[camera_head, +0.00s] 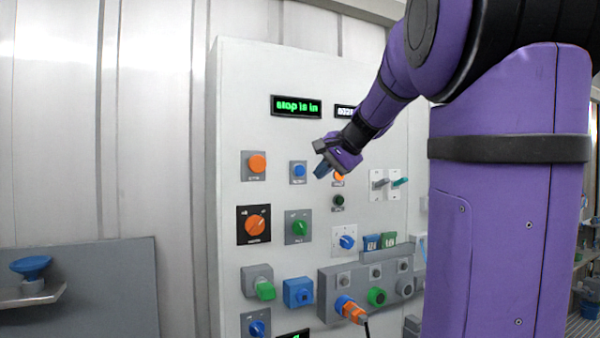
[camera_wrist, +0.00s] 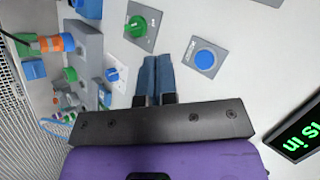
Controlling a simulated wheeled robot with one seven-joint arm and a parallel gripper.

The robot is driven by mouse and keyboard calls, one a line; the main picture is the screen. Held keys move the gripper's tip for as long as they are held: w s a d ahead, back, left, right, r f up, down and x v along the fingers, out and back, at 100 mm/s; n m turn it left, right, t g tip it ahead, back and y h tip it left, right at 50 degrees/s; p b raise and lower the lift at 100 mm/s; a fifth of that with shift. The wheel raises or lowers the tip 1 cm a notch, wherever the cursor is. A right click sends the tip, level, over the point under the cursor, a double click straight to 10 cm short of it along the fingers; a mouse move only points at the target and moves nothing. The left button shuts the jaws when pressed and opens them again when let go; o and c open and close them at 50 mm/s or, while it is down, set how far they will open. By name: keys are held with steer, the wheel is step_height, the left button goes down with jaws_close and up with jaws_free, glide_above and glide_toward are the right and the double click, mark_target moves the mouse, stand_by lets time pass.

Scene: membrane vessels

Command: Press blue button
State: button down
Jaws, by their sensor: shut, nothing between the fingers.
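The blue button (camera_head: 298,170) is a small round cap on a grey square plate, in the upper middle of the white panel in the head view. In the wrist view the blue button (camera_wrist: 205,58) lies to the right of the fingertips. My gripper (camera_head: 322,168) is just right of the button in the head view, in front of the panel. In the wrist view my gripper (camera_wrist: 156,60) has its two blue fingers shut together and empty. The fingertips look apart from the button; their distance from the panel is hard to tell.
The white panel (camera_head: 232,75) also holds an orange button (camera_head: 257,163), an orange knob (camera_head: 256,226), a green knob (camera_head: 299,227) and a blue knob (camera_head: 347,241). A display (camera_head: 296,106) reads "stop is in". A grey connector box (camera_head: 330,300) juts out below.

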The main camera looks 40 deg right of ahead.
steer(key=w+d, duration=0.2)
steer(key=w, duration=0.6)
steer(key=shift+w+d, duration=0.2)
steer(key=shift+w, duration=0.05)
steer(key=shift+w, duration=0.15)
stand_by(2.1)
steer(key=shift+w+d, duration=0.1)
steer(key=shift+w, duration=0.15)
steer(key=shift+w+d, duration=0.1)
steer(key=shift+w, duration=0.3)
stand_by(0.8)
steer(key=shift+s, duration=0.15)
steer(key=shift+s+a, duration=0.25)
steer(key=shift+s, duration=0.4)
steer(key=shift+s, duration=0.1)
steer(key=shift+s+a, duration=0.2)
steer(key=shift+s, duration=0.55)
steer(key=shift+s+a, duration=0.25)
steer(key=shift+s, duration=0.55)
steer(key=shift+s+a, duration=0.2)
steer(key=shift+s, duration=0.55)
